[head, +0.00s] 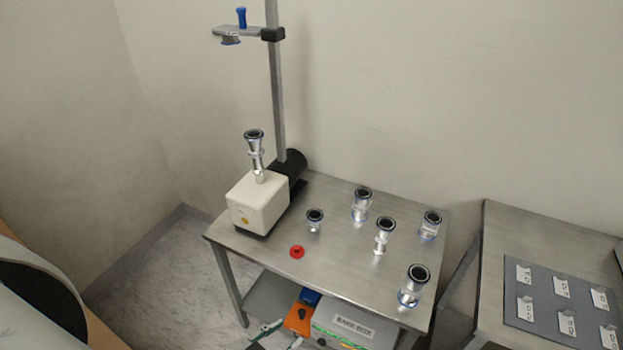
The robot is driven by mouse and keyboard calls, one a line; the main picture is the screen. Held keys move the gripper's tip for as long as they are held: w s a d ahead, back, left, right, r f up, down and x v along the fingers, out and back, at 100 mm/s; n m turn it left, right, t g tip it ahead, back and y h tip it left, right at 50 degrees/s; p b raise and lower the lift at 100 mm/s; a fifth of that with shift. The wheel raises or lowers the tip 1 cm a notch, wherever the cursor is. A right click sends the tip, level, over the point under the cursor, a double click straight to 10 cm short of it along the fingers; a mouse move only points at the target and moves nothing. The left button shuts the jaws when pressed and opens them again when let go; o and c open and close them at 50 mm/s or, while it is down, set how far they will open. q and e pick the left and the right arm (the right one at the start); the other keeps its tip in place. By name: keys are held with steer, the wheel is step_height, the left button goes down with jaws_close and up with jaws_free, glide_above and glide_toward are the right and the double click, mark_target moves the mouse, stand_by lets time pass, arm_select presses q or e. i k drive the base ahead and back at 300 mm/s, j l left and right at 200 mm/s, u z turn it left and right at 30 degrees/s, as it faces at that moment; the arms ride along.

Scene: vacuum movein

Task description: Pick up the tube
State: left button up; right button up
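Several short metal tubes with black-ringed tops stand upright on the steel table (345,275). One is small (315,222), one is at the back (361,206), one is in the middle (383,238), one is at the back right (430,227) and one is at the front right (412,287). A taller flared metal tube (256,157) stands on a cream box-shaped device (258,204). What look like my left gripper's fingertips (281,337) show at the bottom edge, apart with nothing between them, well below the tubes. My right gripper is out of view.
A steel post (277,90) rises behind the device, carrying a clamp arm (238,32) with a blue knob. A red cap (297,252) lies on the table. A lower shelf holds a labelled box (352,328) and an orange item (299,318). Another table (500,235) with a labelled panel stands right.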

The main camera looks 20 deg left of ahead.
mark_target(418, 275)
steer(key=k+j+u, duration=0.1)
steer(key=j, duration=0.2)
steer(key=k+j, duration=0.2)
steer(key=j, duration=0.15)
steer(key=k+j+u, duration=0.15)
steer(key=j, duration=0.2)
steer(key=k+j, duration=0.15)
steer(key=j, duration=0.2)
steer(key=u, duration=0.05)
